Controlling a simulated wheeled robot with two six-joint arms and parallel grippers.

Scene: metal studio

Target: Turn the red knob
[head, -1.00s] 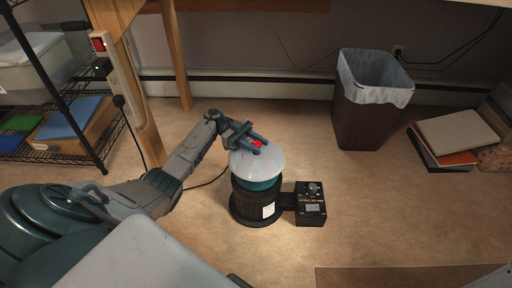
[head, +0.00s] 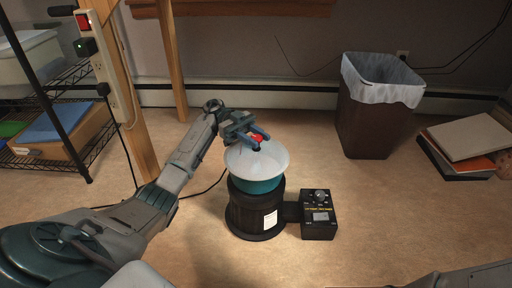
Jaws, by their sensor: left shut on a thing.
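The red knob (head: 257,138) sits over the middle of a white dish-shaped top. That top (head: 270,165) rests on a teal band and a round black base (head: 245,215) on the floor. My left gripper (head: 257,142) reaches in from the left, above the white top. Its two blue-grey fingers are shut on the red knob, one on each side, and partly hide it. My right gripper does not show.
A black control box (head: 318,214) with a dial joins the base on its right. A lined bin (head: 375,115) stands behind right, with books (head: 465,140) beside it. A wire shelf (head: 50,90) and wooden posts stand at left. Floor in front is open.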

